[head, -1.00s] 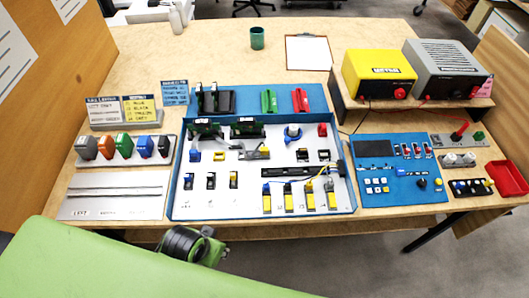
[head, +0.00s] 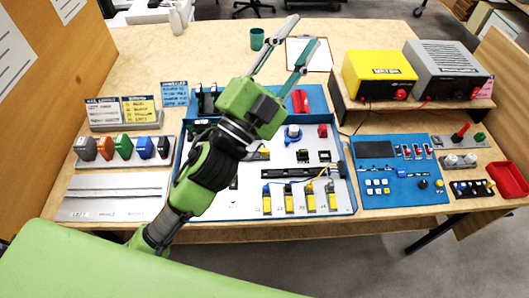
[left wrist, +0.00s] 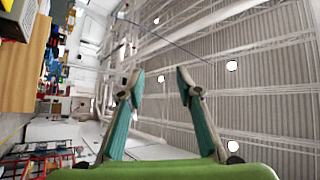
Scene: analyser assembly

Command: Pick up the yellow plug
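My left gripper (head: 305,31) is raised above the blue-walled tray (head: 350,210) and points to the back, its two fingers apart with nothing between them. In the left wrist view its fingers (left wrist: 157,82) are also spread and empty, with the ceiling behind. Several small yellow pieces stand along the tray's front, one of them (head: 332,201) near a yellow cable. Another small yellow piece (head: 490,183) is on the black block at the right. I cannot tell which is the yellow plug. My left arm hides the tray's left-middle part. My right gripper is not in view.
A yellow box (head: 378,75) and a grey box (head: 447,70) stand on a raised shelf at the back right. A blue control panel (head: 403,196) is right of the tray. A green cup (head: 257,39) and clipboard (head: 309,53) lie near the raised fingers.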

